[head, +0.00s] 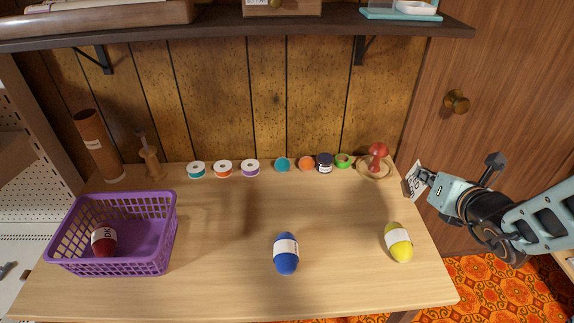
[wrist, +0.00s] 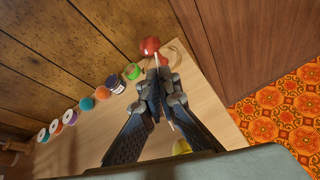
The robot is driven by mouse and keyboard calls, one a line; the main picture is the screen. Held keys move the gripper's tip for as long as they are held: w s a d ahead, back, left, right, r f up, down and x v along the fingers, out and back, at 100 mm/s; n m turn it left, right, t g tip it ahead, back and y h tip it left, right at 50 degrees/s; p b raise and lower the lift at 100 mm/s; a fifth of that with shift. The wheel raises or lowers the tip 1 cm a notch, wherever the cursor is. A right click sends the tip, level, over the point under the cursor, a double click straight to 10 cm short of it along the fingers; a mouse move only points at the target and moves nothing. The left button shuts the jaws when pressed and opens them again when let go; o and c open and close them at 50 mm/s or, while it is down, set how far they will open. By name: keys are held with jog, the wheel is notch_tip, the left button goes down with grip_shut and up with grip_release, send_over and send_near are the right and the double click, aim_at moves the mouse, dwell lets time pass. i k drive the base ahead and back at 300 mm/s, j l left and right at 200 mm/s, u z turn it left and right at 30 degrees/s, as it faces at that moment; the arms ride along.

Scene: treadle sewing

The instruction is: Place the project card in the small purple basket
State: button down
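The white project card (head: 413,181) with dark print is held in my gripper (head: 425,178), beyond the right edge of the table. In the wrist view the card (wrist: 157,61) shows edge-on as a thin pale strip between the fingertips of my gripper (wrist: 160,77), which are closed on it. The purple basket (head: 150,266) stands upright at the left end of the table, far from my gripper. A red yarn skein (head: 104,243) with a white label lies inside it; the rest of its inside looks free.
A blue skein (head: 286,254) and a yellow skein (head: 398,243) lie on the table (head: 220,295). Several spools line the back, with a red object (head: 377,157) on a wooden dish nearest my gripper. A dark shelf (head: 300,28) overhangs the back. The middle is clear.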

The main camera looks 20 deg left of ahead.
aim_at(156, 246)
jog(key=k+j+z, duration=0.15)
jog(key=j, duration=0.15)
jog(key=k+j+z, duration=0.1)
jog(key=j, duration=0.2)
jog(key=k+j, duration=0.25)
jog(key=j, duration=0.15)
jog(key=k+j+z, duration=0.1)
jog(key=k+j, duration=0.15)
jog(key=j, duration=0.15)
jog(key=k+j, duration=0.25)
jog(key=j, duration=0.15)
